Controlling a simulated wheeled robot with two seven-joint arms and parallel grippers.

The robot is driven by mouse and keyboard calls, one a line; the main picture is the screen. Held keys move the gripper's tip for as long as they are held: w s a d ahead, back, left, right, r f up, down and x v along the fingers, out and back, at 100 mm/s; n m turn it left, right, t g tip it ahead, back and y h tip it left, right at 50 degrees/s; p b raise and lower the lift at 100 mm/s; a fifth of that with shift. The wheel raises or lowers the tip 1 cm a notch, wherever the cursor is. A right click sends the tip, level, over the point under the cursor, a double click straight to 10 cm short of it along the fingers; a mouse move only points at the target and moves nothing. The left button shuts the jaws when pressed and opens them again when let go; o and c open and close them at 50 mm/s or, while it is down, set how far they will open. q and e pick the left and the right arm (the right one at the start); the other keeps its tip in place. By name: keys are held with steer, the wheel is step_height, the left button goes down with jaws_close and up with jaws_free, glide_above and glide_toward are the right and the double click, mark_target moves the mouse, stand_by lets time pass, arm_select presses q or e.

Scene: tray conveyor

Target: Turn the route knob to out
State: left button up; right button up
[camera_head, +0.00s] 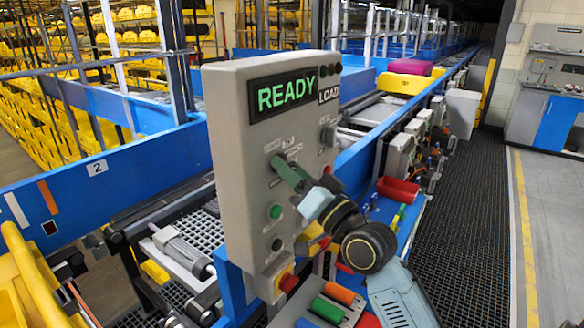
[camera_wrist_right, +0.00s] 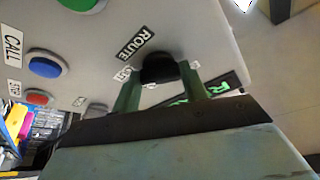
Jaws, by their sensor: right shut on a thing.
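The grey control panel (camera_head: 225,150) stands upright with a lit green READY display (camera_head: 285,92). The route knob (camera_wrist_right: 160,68) is black and sits beside the ROUTE label (camera_wrist_right: 133,44) in the right wrist view. My right gripper (camera_head: 281,168) reaches the panel's front face, below the display; its green fingers (camera_wrist_right: 160,80) are on either side of the knob and closed on it. In the head view the fingers hide the knob. Which way the knob points cannot be read. My left gripper is in neither view.
A green button (camera_head: 275,211) is on the panel below my gripper. A blue button (camera_wrist_right: 46,65) and a red button (camera_wrist_right: 37,97) show in the right wrist view. Coloured cylinders (camera_head: 335,295) lie below the panel. A grated walkway (camera_head: 460,190) runs along the right.

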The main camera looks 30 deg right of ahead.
steer(key=o, duration=1)
steer(key=shift+b+v, duration=1.3)
steer(key=shift+v, duration=5.4)
steer(key=shift+f, duration=0.1)
